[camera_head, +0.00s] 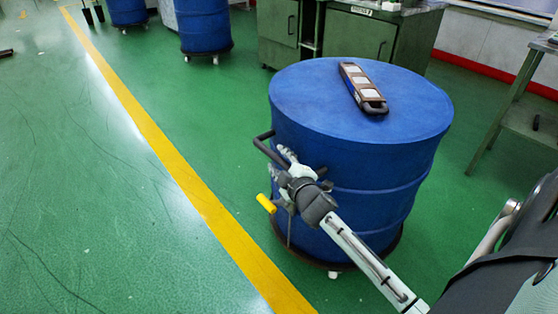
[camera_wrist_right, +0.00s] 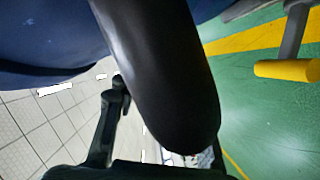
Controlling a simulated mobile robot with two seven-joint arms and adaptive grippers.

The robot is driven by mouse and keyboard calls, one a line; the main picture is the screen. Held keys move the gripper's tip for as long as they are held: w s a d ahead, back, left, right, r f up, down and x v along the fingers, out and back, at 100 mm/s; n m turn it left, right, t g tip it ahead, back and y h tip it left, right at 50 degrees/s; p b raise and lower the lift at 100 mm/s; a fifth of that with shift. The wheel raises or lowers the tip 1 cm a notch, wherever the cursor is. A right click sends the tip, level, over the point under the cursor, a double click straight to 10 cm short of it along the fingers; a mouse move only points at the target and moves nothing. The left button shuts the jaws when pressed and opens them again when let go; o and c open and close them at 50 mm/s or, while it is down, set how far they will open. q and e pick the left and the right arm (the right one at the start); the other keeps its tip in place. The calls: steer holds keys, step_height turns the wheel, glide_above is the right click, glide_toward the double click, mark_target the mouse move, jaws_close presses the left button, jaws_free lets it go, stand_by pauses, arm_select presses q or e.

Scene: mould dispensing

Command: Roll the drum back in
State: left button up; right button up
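A large blue drum (camera_head: 330,112) stands upright on a low dark dolly (camera_head: 335,266) with small casters. A dark push handle (camera_head: 262,146) sticks out at its left side, with a yellow grip (camera_head: 266,204) lower down. My right gripper (camera_head: 295,172) is at this handle, against the drum's near left side. In the right wrist view a thick black bar (camera_wrist_right: 165,75) crosses close to the camera, and one finger of it shows at the bar's left edge. The other finger is hidden, so I cannot tell whether it grips the bar. My left gripper is not in view.
A brown-framed device (camera_head: 362,87) lies on the drum's lid. A yellow floor line (camera_head: 185,180) runs left of the drum. Another blue drum (camera_head: 204,25) and green cabinets (camera_head: 355,42) stand behind. A green table (camera_head: 530,115) is at right. The floor at left is mostly clear.

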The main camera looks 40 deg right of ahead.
steer(key=shift+w, duration=0.1)
jaws_close()
stand_by(0.3)
steer(key=shift+d, duration=0.1)
